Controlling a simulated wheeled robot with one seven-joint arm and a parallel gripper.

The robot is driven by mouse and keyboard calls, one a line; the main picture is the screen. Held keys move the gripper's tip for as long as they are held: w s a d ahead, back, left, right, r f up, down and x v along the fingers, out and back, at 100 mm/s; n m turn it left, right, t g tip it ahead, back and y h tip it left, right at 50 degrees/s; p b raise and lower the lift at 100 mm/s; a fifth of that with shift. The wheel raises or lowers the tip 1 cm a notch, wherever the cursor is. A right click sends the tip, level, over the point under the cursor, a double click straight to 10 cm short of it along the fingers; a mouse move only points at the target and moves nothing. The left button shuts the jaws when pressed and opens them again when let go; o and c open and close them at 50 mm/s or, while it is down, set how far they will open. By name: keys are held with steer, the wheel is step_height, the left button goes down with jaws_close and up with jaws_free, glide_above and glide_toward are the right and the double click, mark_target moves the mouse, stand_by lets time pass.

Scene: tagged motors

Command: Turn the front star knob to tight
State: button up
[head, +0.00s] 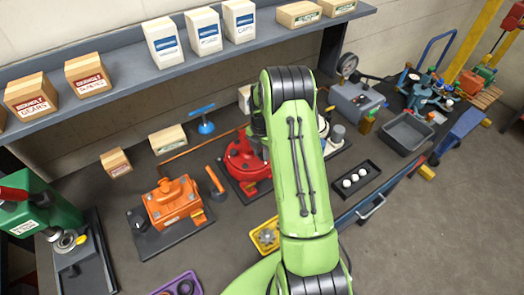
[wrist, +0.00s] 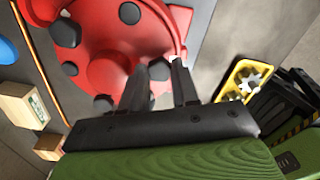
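A round red housing (head: 240,165) stands on a dark base plate on the bench, partly hidden by my arm in the head view. The wrist view shows the red housing (wrist: 105,50) close up, with several dark knobs or bolt heads around it. One dark knob (wrist: 159,68) lies just beyond and between my fingertips; I cannot tell whether it is the front star knob or whether a finger touches it. My gripper (wrist: 161,78) has its two dark fingers apart, pointing at the housing. My arm hides the gripper in the head view.
An orange motor (head: 172,203) stands to the left, with an orange-handled tool (head: 215,181) beside it. A yellow tray (head: 258,238) with a gear sits in front of the housing. A black tray (head: 345,190) with white balls is at right. A shelf (head: 120,45) holds boxes above.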

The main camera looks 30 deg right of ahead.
jaws_close()
